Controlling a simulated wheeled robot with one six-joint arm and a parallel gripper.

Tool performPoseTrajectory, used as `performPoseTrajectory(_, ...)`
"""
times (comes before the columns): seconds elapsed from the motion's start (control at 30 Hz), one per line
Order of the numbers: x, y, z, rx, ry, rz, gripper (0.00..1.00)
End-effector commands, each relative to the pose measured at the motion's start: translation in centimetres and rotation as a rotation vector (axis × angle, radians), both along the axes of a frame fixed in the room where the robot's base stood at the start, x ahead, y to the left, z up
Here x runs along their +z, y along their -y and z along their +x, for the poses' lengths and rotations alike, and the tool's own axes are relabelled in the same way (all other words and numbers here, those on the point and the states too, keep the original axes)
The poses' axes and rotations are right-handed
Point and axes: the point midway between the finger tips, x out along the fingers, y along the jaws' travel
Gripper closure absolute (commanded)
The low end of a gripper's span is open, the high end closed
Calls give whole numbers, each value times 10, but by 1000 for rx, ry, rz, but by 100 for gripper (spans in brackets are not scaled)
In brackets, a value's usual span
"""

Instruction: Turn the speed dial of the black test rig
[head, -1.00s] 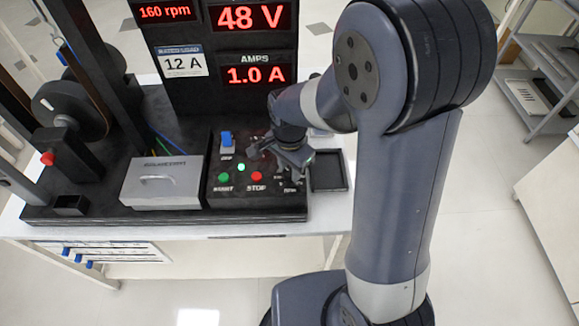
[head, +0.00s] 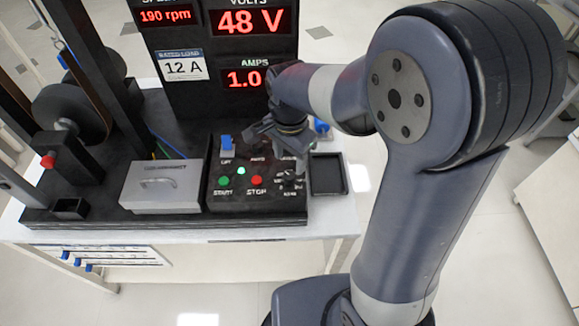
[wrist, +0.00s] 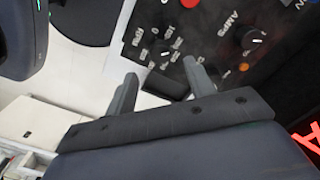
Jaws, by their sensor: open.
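The black test rig (head: 230,197) has a control box with a green START button (head: 223,181), a red STOP button (head: 257,180) and a small dial (head: 291,178) with marks around it, at the box's front right. In the wrist view that black dial (wrist: 160,47) has a white pointer line and white numbers. My gripper (head: 272,148) is above the back right of the box, partly hiding it. In the wrist view its two fingers (wrist: 160,75) are apart and empty, near the dial but not around it. The speed display (head: 166,16) reads 190 rpm.
A second knob (wrist: 250,39) by an AMPS label and an orange light (wrist: 243,67) show in the wrist view.

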Motion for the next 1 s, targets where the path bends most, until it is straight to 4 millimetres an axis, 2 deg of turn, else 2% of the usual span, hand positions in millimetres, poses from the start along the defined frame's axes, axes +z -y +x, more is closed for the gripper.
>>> performPoseTrajectory(0.03,11,0,1,0,5,2,48)
performPoseTrajectory(0.2,36,0,1,0,4,1,48)
performPoseTrajectory(0.4,47,0,0,0,0,0,48)
performPoseTrajectory(0.77,44,0,0,0,-1,0,48)
performPoseTrajectory(0.87,36,0,0,0,-3,-1,48)
performPoseTrajectory(1.0,13,0,-1,0,-6,-2,48)
